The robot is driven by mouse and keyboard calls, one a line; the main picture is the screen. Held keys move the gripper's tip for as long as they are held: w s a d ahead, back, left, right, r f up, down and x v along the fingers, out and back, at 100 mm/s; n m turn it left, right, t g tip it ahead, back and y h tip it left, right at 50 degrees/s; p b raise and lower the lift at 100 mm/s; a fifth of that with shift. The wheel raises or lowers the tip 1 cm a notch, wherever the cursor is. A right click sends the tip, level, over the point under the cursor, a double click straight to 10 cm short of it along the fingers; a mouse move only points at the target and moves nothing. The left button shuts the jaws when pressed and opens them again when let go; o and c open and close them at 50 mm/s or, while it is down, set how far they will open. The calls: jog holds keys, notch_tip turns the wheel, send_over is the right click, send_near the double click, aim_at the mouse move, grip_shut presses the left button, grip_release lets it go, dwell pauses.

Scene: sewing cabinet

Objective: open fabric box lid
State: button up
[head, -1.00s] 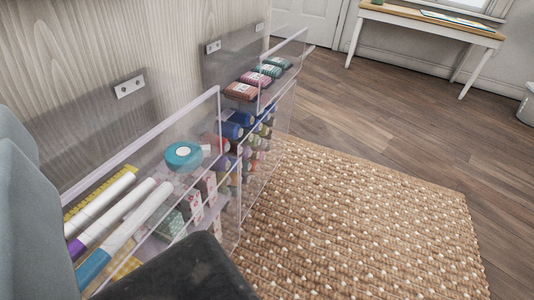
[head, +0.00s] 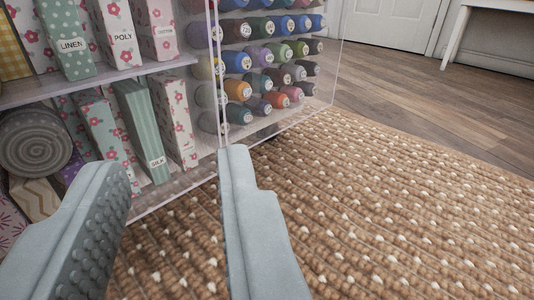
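Several upright patterned fabric boxes with labels stand on two shelves of a clear-fronted cabinet at the left. The upper shelf holds a green dotted box marked LINEN (head: 65,38), a floral box marked POLY (head: 115,32) and another floral box (head: 154,28). The lower shelf holds a green striped box marked SILK (head: 140,128) between floral boxes. I cannot make out a lid on any of them. My gripper (head: 170,160) is open and empty, its two grey fingers apart in front of the lower shelf.
Rows of thread spools (head: 265,60) stand behind a clear panel right of the boxes. A rolled grey cloth (head: 35,140) lies on the lower shelf. A woven rug (head: 390,200) covers the floor. A white door (head: 390,20) and a table leg (head: 456,38) are at the back.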

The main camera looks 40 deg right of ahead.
jog(key=s+f, duration=0.1)
jog(key=f, duration=0.1)
send_near(207, 82)
jog(key=x, duration=0.9)
grip_shut()
